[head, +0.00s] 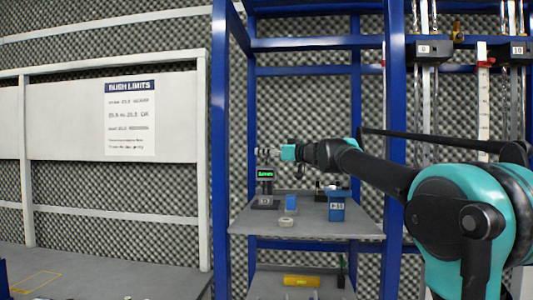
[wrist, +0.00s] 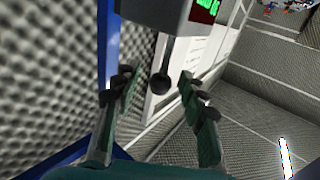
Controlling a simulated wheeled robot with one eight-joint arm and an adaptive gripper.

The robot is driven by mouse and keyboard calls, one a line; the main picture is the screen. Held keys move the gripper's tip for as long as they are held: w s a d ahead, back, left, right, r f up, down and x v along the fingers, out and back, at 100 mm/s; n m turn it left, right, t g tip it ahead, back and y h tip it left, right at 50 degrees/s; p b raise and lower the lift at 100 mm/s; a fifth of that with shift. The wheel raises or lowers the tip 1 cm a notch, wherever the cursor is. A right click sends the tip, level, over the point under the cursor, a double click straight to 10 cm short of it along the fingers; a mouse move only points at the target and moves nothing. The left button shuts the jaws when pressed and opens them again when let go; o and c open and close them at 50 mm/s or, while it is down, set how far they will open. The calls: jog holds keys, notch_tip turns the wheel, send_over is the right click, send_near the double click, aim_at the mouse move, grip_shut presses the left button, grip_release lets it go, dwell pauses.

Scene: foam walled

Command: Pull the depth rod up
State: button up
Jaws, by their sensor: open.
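A grey gauge housing with a green readout (wrist: 208,8) fills the top of the wrist view. A thin dark rod with a round black knob (wrist: 160,84) sticks out from it; I take this to be the depth rod. My gripper (wrist: 154,80) is open, with one finger on each side of the knob in the picture. I see gaps on both sides and no clear contact. In the head view the gauge (head: 265,174) stands on the grey shelf, and my gripper (head: 268,152) is just above its display. The rod is too small to make out there.
The shelf (head: 330,229) also holds a blue block (head: 291,203), a pale ring (head: 286,221) and a blue labelled bin (head: 337,209). Blue rack posts (head: 220,130) stand on both sides. A yellow item (head: 301,281) lies on the lower shelf.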

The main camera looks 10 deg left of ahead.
jog(key=shift+a, duration=0.1)
jog(key=shift+c, duration=0.6)
grip_shut()
jog(key=shift+r, duration=1.3)
jog(key=shift+o, duration=0.6)
grip_release()
jog(key=v, duration=1.2)
